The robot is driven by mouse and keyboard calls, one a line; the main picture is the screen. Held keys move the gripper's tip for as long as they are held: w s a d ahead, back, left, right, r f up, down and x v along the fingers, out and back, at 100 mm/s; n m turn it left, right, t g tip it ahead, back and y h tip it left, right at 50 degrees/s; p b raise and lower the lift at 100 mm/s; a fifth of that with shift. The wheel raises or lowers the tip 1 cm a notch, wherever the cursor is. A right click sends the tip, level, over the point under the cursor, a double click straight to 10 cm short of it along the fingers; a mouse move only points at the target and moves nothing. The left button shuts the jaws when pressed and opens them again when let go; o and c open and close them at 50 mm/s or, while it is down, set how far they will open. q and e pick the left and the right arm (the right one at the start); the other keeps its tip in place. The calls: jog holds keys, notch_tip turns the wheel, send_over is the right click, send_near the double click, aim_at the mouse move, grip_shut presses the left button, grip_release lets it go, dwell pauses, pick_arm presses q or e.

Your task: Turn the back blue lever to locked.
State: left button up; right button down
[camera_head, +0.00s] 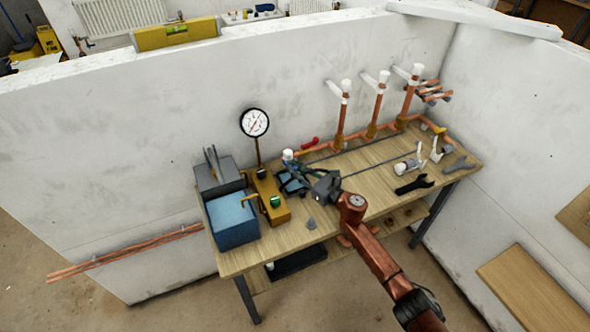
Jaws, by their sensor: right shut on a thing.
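My right arm comes in from the lower right over the workbench. Its dark gripper (290,173) points left, near the gauge's base, and is shut on a small blue part that looks like the back blue lever (292,185). The fingers hide much of this part, so its exact angle cannot be told. A white cap (288,155) stands just behind the fingertips. My left gripper is not in view.
The wooden bench (340,206) carries a yellow unit (268,192), a blue box (232,221) and a round gauge (254,123). A red handle (308,142) lies behind. Upright copper pipes (376,108) stand along the wall. A black wrench (414,185) lies right.

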jog(key=c, duration=1.8)
grip_release()
jog(key=v, duration=1.2)
